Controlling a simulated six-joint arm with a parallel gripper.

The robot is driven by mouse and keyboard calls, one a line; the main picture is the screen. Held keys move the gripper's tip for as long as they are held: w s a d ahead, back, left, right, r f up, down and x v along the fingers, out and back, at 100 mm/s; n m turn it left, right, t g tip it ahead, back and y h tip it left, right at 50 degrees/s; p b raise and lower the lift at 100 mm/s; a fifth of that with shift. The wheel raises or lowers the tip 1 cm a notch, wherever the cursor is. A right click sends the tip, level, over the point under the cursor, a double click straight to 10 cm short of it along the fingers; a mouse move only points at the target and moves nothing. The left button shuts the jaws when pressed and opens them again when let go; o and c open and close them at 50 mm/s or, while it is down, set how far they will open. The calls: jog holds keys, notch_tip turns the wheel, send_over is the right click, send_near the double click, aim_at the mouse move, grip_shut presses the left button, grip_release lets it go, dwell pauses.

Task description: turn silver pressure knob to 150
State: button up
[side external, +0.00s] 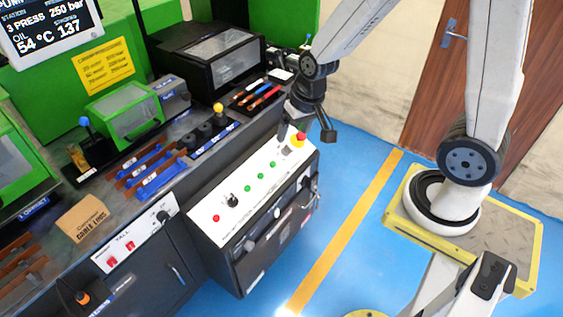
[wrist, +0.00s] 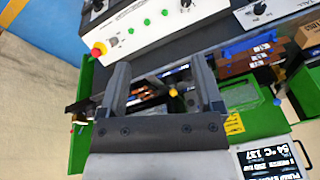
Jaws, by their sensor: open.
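The control cabinet's white sloped panel (side external: 240,192) carries a black knob (side external: 232,201), green buttons, a red button and a red emergency stop (side external: 299,138) on yellow. My gripper (side external: 303,118) is above the panel's far end, near the emergency stop. In the wrist view my gripper (wrist: 162,82) is open and empty, with the panel beyond its fingers.
A screen (side external: 48,28) reads 250 bar, 54 °C and 137. A green-framed bench with a black box (side external: 215,55), coloured-handled tools (side external: 262,95) and a cardboard box (side external: 84,218) stands behind and left. The blue floor (side external: 345,235) before the cabinet is clear.

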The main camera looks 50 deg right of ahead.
jog(key=w+d+f+m, duration=0.5)
jog(key=w+m, duration=0.3)
jog(key=m+t, duration=0.2)
jog(key=m, duration=1.9)
send_near(287, 149)
jog(key=shift+w+a+f+h, duration=0.15)
jog(key=shift+f, duration=0.25)
jog(key=shift+w+a+f+h, duration=0.1)
jog(key=shift+w+f+h, duration=0.1)
jog(key=shift+f, duration=0.15)
jog(key=shift+f, duration=0.1)
jog(key=shift+x, duration=3.75)
jog(key=shift+a, duration=0.1)
grip_shut()
